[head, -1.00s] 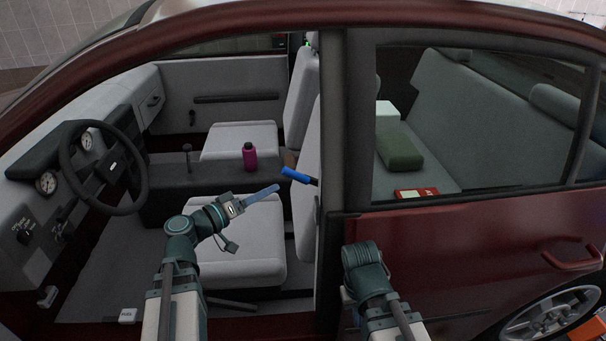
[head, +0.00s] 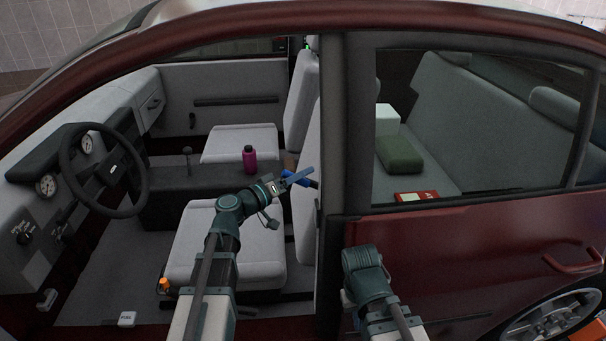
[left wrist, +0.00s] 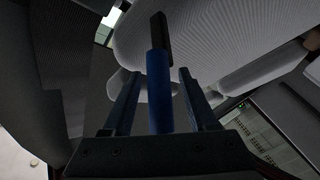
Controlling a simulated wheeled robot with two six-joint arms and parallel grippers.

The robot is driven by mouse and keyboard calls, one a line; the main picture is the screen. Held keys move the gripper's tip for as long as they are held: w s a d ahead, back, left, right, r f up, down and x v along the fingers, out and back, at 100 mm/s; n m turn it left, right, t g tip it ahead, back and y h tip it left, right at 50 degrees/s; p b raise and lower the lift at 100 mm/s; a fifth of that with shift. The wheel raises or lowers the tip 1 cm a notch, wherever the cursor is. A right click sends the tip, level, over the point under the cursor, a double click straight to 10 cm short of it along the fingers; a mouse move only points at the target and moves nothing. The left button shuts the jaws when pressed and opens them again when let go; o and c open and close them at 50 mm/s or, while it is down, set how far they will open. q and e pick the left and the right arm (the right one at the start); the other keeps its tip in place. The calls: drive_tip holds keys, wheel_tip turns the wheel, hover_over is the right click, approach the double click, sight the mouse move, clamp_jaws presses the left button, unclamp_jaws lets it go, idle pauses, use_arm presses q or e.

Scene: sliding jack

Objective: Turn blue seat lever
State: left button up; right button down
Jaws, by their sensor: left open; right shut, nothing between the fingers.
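The blue seat lever (head: 302,178) sticks out from the side of the driver's seatback, by the door pillar. My left gripper (head: 298,177) reaches through the open front doorway to it, open. In the left wrist view the lever's blue grip (left wrist: 160,95) lies between the two parallel fingers (left wrist: 158,97), with its black end pointing away. Whether either finger touches the grip I cannot tell. My right arm is folded low outside the rear door; its gripper fingers do not show.
The driver's seat cushion (head: 228,240) lies under my left arm. A purple bottle (head: 249,158) stands on the console. The steering wheel (head: 103,170) is at left. The door pillar (head: 345,130) stands close right of the lever. An orange knob (head: 165,285) is low by the seat.

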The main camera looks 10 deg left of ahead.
use_arm(q)
drive_tip(key=shift+w+d, duration=0.4)
drive_tip(key=shift+w, duration=0.1)
drive_tip(key=shift+c, duration=0.3)
clamp_jaws()
idle(1.0)
